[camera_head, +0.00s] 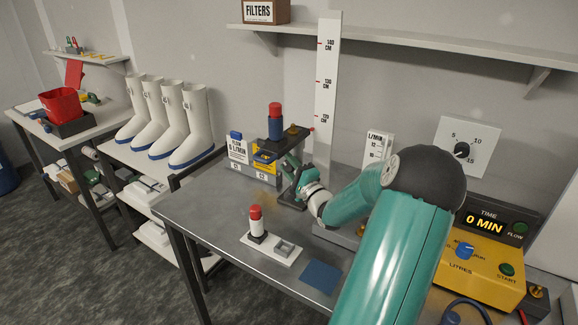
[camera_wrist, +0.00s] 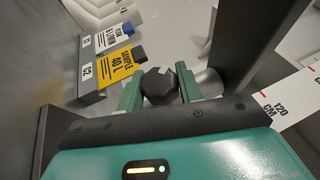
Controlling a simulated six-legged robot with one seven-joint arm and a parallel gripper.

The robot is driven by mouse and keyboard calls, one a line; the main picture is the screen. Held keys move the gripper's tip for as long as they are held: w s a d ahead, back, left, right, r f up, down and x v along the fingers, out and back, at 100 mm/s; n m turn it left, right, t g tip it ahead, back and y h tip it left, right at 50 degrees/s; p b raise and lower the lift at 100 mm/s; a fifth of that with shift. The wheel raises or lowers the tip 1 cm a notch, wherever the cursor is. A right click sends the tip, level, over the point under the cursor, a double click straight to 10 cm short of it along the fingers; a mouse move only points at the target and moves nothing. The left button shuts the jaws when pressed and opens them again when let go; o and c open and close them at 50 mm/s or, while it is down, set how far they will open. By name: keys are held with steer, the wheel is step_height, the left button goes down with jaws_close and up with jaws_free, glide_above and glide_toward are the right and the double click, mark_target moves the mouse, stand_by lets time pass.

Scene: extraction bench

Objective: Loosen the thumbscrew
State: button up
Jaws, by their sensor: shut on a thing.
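The thumbscrew (camera_wrist: 159,88) is a dark faceted knob with a pale mark on its top edge, seen in the wrist view. My gripper (camera_wrist: 160,92) has one green finger on each side of it and is shut on it. A pale cylindrical part shows just right of the knob, beside a dark upright post (camera_wrist: 245,45). In the head view my gripper (camera_head: 291,166) is at the dark stand (camera_head: 290,204) at the back of the bench. The thumbscrew cannot be made out there.
The stand's upper bracket (camera_head: 285,139) carries a red and blue cylinder (camera_head: 275,121) above my gripper. Label blocks (camera_head: 262,165) stand close on the left. A tall ruler (camera_head: 326,100) rises behind. The bench front (camera_head: 205,222) holds a small tray (camera_head: 273,251) and a blue pad (camera_head: 321,275).

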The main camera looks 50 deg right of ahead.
steer(key=n+g+y, duration=0.1)
steer(key=g, duration=0.1)
steer(key=shift+r+g, duration=0.1)
steer(key=shift+g, duration=0.3)
steer(key=shift+n+g+y, duration=0.5)
steer(key=shift+n+g, duration=0.3)
steer(key=shift+g, duration=1)
steer(key=o, duration=1)
steer(key=shift+s, duration=0.1)
steer(key=v, duration=1.3)
steer(key=shift+s+a+r, duration=0.1)
steer(key=shift+s+a, duration=0.1)
steer(key=shift+s, duration=0.1)
